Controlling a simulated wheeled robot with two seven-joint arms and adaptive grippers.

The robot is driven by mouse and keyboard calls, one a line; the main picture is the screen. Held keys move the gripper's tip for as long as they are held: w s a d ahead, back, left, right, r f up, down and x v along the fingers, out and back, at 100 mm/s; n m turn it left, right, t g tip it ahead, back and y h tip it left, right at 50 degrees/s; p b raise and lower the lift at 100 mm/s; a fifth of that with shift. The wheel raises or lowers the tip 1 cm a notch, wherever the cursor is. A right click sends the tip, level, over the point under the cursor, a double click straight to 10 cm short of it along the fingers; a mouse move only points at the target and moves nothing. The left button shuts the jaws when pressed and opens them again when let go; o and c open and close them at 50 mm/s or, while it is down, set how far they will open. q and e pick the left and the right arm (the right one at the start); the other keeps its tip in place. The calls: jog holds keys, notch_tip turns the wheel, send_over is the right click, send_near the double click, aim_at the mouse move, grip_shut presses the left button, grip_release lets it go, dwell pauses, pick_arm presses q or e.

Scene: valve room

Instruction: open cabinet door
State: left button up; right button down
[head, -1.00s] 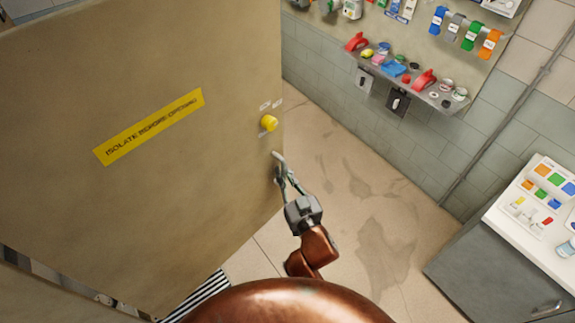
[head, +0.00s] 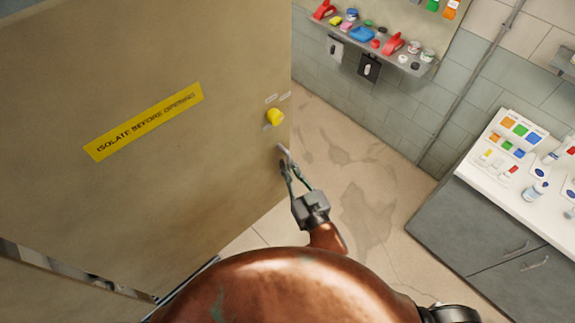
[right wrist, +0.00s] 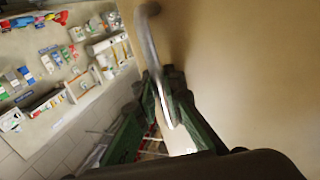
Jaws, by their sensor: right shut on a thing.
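The cabinet door (head: 150,120) is a large tan panel with a yellow label reading "ISOLATE BEFORE OPENING" (head: 145,122) and a yellow knob (head: 275,117) near its right edge. It stands swung out, with a gap at its lower left. A grey bar handle (head: 284,151) sits below the knob at the door's edge. My right gripper (head: 289,168) is shut on this handle. In the right wrist view the curved metal handle (right wrist: 150,45) runs down between the green fingers (right wrist: 162,100). My left gripper is not in view.
A wall shelf (head: 375,50) holding red, blue and yellow items is at the upper right. A grey cabinet with a white top (head: 480,215) stands at the right. Stained tiled floor (head: 350,175) lies clear between it and the door.

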jog(key=c, duration=2)
grip_release()
jog(key=shift+c, duration=0.2)
jog(key=shift+r, duration=0.1)
notch_tip(320, 180, up, 10)
jog(key=shift+f, duration=0.1)
